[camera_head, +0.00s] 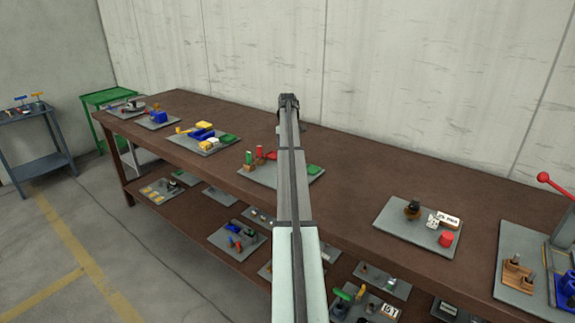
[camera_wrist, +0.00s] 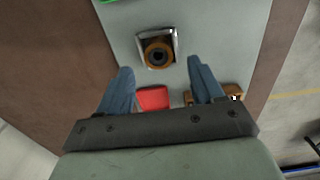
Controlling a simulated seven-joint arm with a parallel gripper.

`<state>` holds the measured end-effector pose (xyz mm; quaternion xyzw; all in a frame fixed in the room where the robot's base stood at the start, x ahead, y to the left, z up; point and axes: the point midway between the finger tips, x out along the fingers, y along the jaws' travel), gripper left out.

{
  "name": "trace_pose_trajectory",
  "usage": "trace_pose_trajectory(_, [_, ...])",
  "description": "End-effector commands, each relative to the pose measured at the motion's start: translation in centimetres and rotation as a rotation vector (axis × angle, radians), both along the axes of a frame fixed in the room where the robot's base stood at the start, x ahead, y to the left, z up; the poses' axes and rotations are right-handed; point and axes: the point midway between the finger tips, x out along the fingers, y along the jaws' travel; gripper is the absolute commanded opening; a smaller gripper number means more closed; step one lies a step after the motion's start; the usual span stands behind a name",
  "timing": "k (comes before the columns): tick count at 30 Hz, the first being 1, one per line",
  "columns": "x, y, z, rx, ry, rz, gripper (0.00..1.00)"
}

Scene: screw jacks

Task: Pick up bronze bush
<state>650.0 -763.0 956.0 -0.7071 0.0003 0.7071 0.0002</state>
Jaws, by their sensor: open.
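The bronze bush (camera_wrist: 157,53) is a ring with a dark centre, sitting in a small square metal holder (camera_wrist: 142,38) on a grey mat in the wrist view. My gripper (camera_wrist: 160,65) is open, with its two bluish fingers apart and nothing between them. In the wrist picture the fingertips lie just below the bush, one to each side; the height gap cannot be told. In the head view my gripper (camera_head: 290,100) is at the far end of my arm, over the brown bench. The bush cannot be made out there; my arm covers part of the mat.
A red block (camera_wrist: 153,99) and a brown block (camera_wrist: 225,93) lie near the fingers on the grey mat (camera_wrist: 225,30). The brown bench (camera_head: 350,165) carries several other mats with parts. Bare bench lies right of my arm. A lower shelf also holds trays.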

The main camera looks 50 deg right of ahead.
Motion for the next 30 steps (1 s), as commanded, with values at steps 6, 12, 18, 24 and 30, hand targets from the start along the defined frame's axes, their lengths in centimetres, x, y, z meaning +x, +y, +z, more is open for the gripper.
trace_pose_trajectory(6, [-0.4,-0.2,-2.4,0.001,0.001,0.000,0.67])
trace_pose_trajectory(12, [-0.4,-0.2,-4.6,-0.001,-0.001,0.000,0.67])
trace_pose_trajectory(18, [-0.4,-0.2,-4.9,-0.002,-0.001,-0.001,0.67])
trace_pose_trajectory(24, [-0.4,-0.2,-4.8,-0.002,-0.001,0.000,0.52])
trace_pose_trajectory(30, [-0.4,-0.2,-4.8,-0.002,-0.001,0.000,0.33])
